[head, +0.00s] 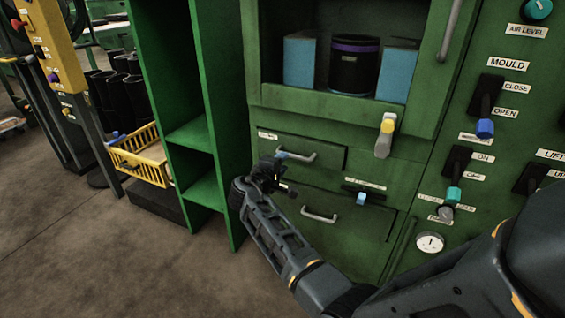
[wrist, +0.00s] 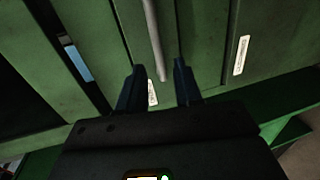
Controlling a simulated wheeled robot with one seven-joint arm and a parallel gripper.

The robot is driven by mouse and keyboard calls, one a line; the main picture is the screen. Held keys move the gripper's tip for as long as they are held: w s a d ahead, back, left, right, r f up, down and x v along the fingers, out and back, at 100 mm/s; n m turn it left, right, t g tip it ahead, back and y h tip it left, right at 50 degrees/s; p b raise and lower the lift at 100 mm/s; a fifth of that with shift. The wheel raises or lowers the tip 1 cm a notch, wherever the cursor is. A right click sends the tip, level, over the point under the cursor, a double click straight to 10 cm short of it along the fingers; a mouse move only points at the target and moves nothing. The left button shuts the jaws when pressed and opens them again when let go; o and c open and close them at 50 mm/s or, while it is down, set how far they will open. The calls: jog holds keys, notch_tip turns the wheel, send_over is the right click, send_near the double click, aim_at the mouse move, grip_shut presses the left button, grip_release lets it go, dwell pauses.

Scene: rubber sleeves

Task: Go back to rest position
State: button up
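My gripper (head: 280,178) is in front of the drawers of the green machine (head: 255,150) in the head view, near the upper drawer handle (head: 297,156). In the wrist view my gripper (wrist: 158,80) shows two dark fingers apart with a gap between them. A grey bar-like handle (wrist: 156,45) shows just beyond the fingertips; I cannot tell whether they touch it. Nothing is seen held between the fingers.
A recess in the machine holds a dark sleeve (head: 353,65) between two blue blocks (head: 299,60). Below is a lower drawer handle (head: 319,215). Control switches (head: 485,128) are at right. A green shelf (head: 200,130) and yellow crate (head: 140,160) are at left. Floor is clear at lower left.

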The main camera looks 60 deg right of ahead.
jog(key=shift+f, duration=0.1)
dwell(0.3)
jog(key=s+a+f+n+t+y, duration=0.2)
jog(key=s+a+f+t, duration=0.15)
jog(key=a+f, duration=0.5)
jog(key=s+a+f+n+t+y, duration=0.1)
jog(key=s+a+t+y, duration=0.25)
jog(key=s+a, duration=0.55)
jog(key=s+a+f+t+y, duration=0.25)
jog(key=s+a+y, duration=0.2)
jog(key=a, duration=0.85)
jog(key=s+a+r+m+t+y, duration=0.25)
jog(key=s+a+r, duration=0.45)
jog(key=r, duration=0.4)
jog(key=s+a+r+m+t+y, duration=0.1)
jog(key=s+a+r+t+y, duration=0.15)
jog(key=s+a+r, duration=0.5)
notch_tip(320, 180, up, 15)
jog(key=s+d+p, duration=0.1)
jog(key=d+p, duration=0.1)
jog(key=p, duration=1)
jog(key=shift+y, duration=0.3)
